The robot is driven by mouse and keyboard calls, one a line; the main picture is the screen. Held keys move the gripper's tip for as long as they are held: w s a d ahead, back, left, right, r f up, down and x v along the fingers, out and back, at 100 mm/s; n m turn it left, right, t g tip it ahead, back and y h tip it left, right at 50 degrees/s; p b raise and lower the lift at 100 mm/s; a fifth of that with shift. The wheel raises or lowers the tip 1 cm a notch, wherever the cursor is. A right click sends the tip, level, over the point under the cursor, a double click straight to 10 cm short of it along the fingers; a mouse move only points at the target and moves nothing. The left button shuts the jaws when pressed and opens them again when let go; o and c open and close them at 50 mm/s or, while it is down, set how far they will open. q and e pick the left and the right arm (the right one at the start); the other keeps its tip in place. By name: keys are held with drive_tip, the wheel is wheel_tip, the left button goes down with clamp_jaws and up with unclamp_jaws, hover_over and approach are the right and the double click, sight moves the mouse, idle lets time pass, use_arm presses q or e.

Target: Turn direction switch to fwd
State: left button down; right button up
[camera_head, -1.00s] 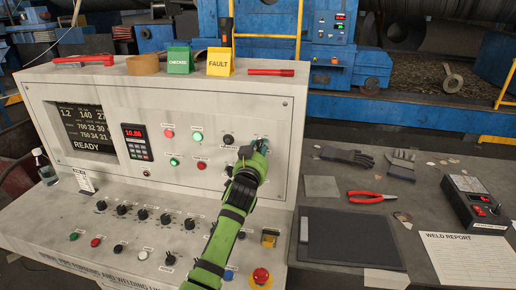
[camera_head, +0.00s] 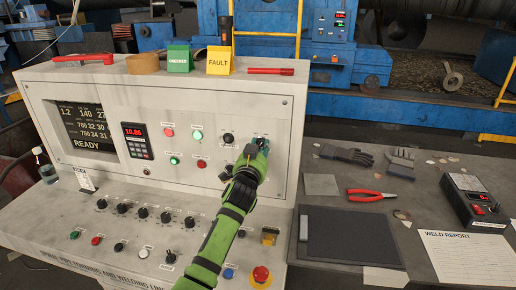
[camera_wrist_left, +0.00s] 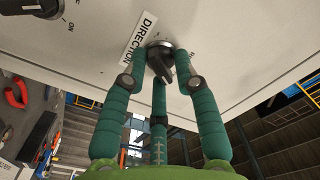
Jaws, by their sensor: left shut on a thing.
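The direction switch is a black rotary knob (camera_wrist_left: 160,62) on the panel, beside a white label reading DIRECTION (camera_wrist_left: 140,37). My left gripper (camera_wrist_left: 159,72) has its green fingers closed around this knob in the left wrist view. The knob's pointer is angled down and slightly right in that view; the position letters are partly hidden by my fingers. In the head view my left gripper (camera_head: 258,146) is at the upper right of the upright panel (camera_head: 270,110) and covers most of the switch. My right gripper is not in view.
Another black knob (camera_head: 228,138) sits just left of my gripper. Below are several knobs and buttons on the sloped desk, including a red emergency button (camera_head: 261,274). A side table (camera_head: 325,160) at right holds gloves, red pliers (camera_head: 371,195) and a weld report (camera_head: 466,258).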

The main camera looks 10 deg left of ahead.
use_arm(q)
drive_tip(key=c, duration=1.2)
unclamp_jaws()
drive_tip(key=shift+d, duration=0.15)
drive_tip(key=shift+w+d+f, duration=0.1)
drive_tip(key=shift+w+d, duration=0.05)
drive_tip(key=shift+s+a, duration=0.2)
drive_tip(key=shift+s, duration=0.4)
drive_tip(key=s, duration=1.1)
drive_tip(key=shift+d, duration=0.2)
drive_tip(key=shift+w, duration=0.1)
